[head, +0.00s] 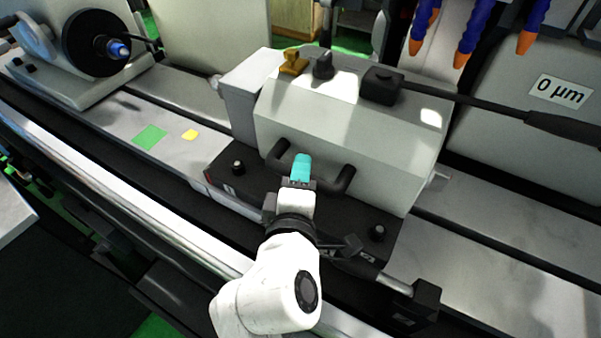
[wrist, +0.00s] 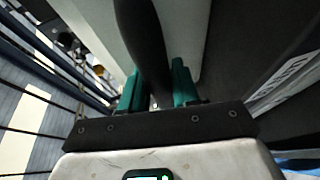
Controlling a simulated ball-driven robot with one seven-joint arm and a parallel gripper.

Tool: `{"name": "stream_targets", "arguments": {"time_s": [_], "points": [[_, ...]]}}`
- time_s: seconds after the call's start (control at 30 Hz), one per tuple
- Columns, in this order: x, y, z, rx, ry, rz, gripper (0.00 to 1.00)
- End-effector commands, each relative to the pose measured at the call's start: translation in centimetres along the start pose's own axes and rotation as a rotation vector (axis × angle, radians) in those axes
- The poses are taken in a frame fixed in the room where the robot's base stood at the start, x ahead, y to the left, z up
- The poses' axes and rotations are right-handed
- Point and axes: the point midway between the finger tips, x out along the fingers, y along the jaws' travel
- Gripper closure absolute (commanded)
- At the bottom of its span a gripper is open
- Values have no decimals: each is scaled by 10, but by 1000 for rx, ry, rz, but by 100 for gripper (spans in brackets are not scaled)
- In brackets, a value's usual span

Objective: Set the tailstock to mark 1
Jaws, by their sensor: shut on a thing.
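The tailstock (head: 345,130) is a light grey housing on a black base (head: 270,208), seated on the long machine table in the middle of the head view. A black bar handle (head: 343,182) runs across its near face. My gripper (head: 301,163), with teal fingers, is shut on this handle. In the wrist view, the fingers of my gripper (wrist: 158,88) stand on either side of the dark handle (wrist: 143,40). A small red pointer (head: 208,176) shows at the base's left end. I cannot make out mark 1.
A green patch (head: 150,137) and a yellow patch (head: 190,134) lie on the table left of the tailstock. The workhead with a black disc (head: 97,43) stands at far left. Orange-tipped blue hoses (head: 468,40) hang at upper right. A label reads 0 µm (head: 561,91).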

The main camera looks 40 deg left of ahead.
Motion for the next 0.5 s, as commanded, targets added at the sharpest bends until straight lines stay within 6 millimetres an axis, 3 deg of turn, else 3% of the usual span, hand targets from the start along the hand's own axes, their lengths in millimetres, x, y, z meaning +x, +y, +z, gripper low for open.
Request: {"name": "stream_targets", "arguments": {"time_s": [0.47,0.5], "points": [[5,-1,-14,0,4,-2,100],[5,-1,-14,0,3,-2,69]]}}
